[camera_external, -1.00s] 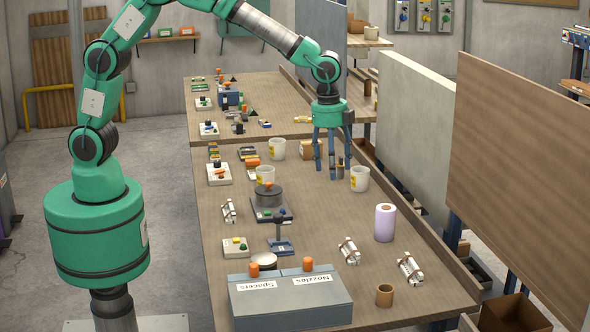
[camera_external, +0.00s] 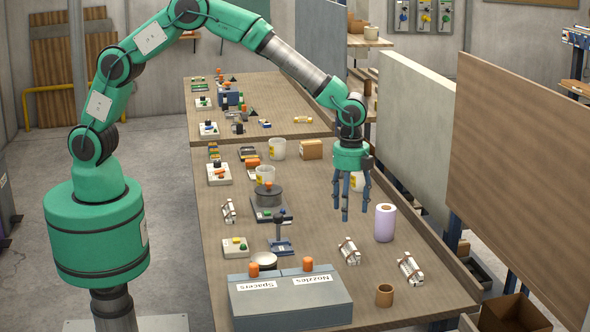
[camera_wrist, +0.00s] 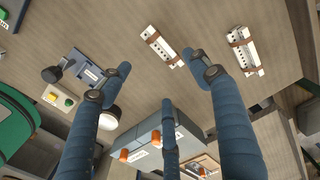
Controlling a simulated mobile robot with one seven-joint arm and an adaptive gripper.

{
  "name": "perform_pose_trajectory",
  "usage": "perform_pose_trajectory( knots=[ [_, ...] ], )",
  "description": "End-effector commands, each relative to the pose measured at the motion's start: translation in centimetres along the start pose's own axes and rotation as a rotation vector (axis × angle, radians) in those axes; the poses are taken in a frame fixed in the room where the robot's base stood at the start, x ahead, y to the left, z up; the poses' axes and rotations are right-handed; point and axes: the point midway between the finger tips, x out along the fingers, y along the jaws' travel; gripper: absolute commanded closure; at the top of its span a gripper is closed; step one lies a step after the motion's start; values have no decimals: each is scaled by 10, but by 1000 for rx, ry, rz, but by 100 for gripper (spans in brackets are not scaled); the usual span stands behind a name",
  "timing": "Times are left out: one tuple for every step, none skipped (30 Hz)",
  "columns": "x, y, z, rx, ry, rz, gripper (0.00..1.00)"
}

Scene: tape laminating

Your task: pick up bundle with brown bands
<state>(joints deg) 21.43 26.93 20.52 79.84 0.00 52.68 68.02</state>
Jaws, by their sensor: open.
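Several pale bundles with bands lie on the table. One (camera_external: 410,268) lies near the right front edge; it also shows in the wrist view (camera_wrist: 244,51), where its bands look brown. A second (camera_external: 349,251) lies to its left; its bands look reddish brown in the wrist view (camera_wrist: 160,46). A third bundle (camera_external: 228,210) lies at the table's left side; its band colour is hard to tell. My three-fingered gripper (camera_external: 352,208) points down, open and empty, in the air above the table, behind the middle bundle. In the wrist view the fingertips (camera_wrist: 160,76) are spread wide.
A purple-white roll (camera_external: 385,223) stands close to the right of my gripper. A grey Spacers and Nozzles box (camera_external: 290,300) and a brown cup (camera_external: 384,295) are at the front. A blue stand (camera_external: 281,245) is left of the middle bundle.

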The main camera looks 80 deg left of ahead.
Motion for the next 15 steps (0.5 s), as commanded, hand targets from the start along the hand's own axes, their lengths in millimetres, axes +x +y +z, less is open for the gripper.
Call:
perform_pose_trajectory(
  knots=[
    [4,0,0,0,-1,1,38],
    [7,0,0,0,-1,2,38],
    [10,0,0,0,-1,2,38],
    [14,0,0,0,-1,2,38],
    [17,1,0,0,-1,2,38],
    [22,1,0,0,-1,2,38],
    [27,1,0,0,-1,3,38],
    [32,1,0,0,-1,3,38],
    [38,1,0,0,-1,3,38],
    [43,1,0,0,-1,3,38],
    [48,1,0,0,-1,3,38],
    [54,1,0,0,-1,3,38],
    [58,1,0,0,-1,3,38],
    [62,1,0,0,-1,2,38],
    [67,1,0,0,-1,1,38]
  ],
)
